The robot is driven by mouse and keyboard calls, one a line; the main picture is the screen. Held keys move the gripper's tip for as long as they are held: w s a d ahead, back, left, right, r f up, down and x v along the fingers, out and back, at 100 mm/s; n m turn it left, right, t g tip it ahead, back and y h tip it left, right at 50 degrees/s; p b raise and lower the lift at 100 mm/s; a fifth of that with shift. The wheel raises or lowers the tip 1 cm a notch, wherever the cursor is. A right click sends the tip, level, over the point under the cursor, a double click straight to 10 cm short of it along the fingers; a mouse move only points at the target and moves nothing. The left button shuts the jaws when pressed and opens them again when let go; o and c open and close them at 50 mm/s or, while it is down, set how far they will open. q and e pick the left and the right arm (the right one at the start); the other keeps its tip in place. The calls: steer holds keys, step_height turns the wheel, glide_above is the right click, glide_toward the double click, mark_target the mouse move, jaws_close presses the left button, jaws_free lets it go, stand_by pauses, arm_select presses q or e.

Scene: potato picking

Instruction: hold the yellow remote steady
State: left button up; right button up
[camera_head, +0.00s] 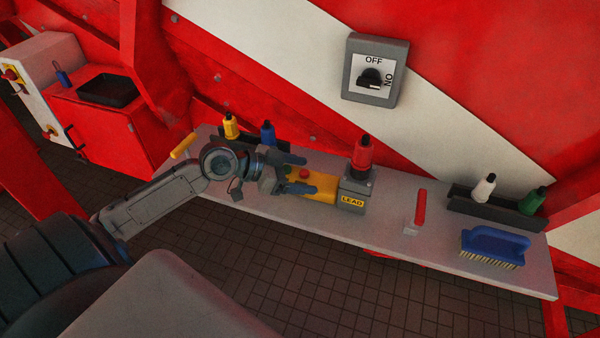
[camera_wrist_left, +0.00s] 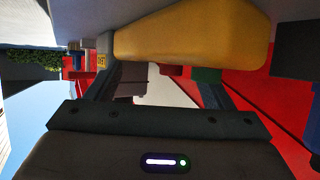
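The yellow remote (camera_head: 322,190), with a red button on top, lies on the grey shelf, its right end against a grey block labelled LEAD (camera_head: 351,202). My left gripper (camera_head: 304,175) is at the remote's left end, its two dark fingers apart, one on the far side and one on the near side. In the left wrist view the remote (camera_wrist_left: 190,35) fills the top middle and hides part of the fingers. Whether the fingers press on it does not show. My right gripper is in neither view.
The shelf (camera_head: 385,225) also bears a red bottle (camera_head: 362,153) on the grey block, a red-handled tool (camera_head: 420,207), a blue brush (camera_head: 494,243), and bottles in black holders at both ends. A switch box (camera_head: 375,70) is on the wall. Bare shelf lies right of the block.

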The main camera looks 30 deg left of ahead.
mark_target(299, 178)
arm_select(q)
steer(key=o, duration=0.3)
steer(key=shift+f, duration=0.35)
steer(key=shift+w+a, duration=0.1)
steer(key=shift+a, duration=0.1)
step_height(299, 178, up, 10)
steer(key=shift+f, duration=0.1)
